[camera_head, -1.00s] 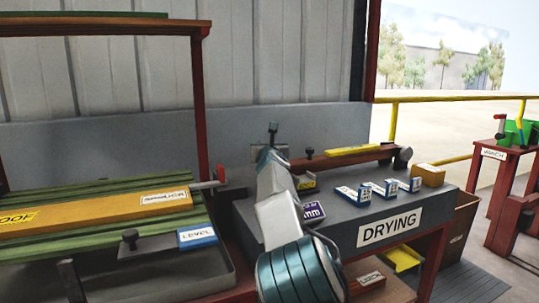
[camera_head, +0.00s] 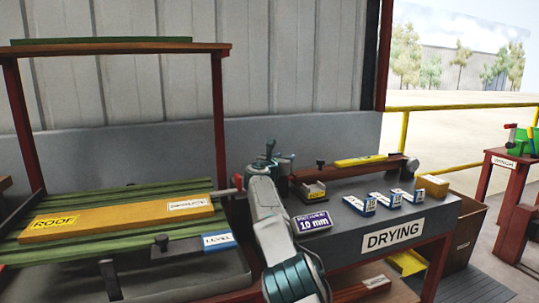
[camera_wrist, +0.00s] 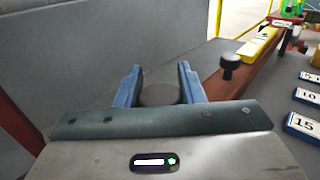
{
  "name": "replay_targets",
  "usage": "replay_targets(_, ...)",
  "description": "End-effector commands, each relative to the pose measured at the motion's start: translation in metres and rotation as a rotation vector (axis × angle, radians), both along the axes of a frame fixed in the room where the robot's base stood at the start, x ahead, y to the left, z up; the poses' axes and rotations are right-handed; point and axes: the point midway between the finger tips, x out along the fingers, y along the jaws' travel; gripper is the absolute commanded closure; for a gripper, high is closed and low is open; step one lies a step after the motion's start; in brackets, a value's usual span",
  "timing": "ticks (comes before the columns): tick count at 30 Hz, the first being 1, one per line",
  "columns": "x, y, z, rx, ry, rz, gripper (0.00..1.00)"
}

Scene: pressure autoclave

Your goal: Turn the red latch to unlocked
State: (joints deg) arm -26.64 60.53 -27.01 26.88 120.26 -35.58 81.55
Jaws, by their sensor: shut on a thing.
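A small red piece (camera_head: 238,182) on a rod at the right end of the orange board is partly hidden by my arm in the head view. I cannot tell whether it is the red latch or how it is turned. My gripper (camera_wrist: 160,88) has its two blue fingers on either side of a grey round thing (camera_wrist: 158,94) in the wrist view, and is shut on it. No red latch shows between the fingers. In the head view my gripper is at the back left of the drying bench, and its fingertips are hard to make out.
The grey DRYING bench (camera_head: 345,235) carries several labelled blocks and a brown bar (camera_head: 350,172) with a dark knob and a yellow level. At left, an orange board (camera_head: 120,216) lies on green ribbed sheets under a red frame. A WINCH stand (camera_head: 503,163) is at far right.

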Motion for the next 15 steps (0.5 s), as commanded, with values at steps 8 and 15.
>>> replay_targets(8, 0.0024, -0.0118, -0.0045, 0.001, 0.006, -0.034, 1.00)
replay_targets(15, 0.0026, -0.0123, -0.0052, 0.001, 0.007, -0.035, 1.00)
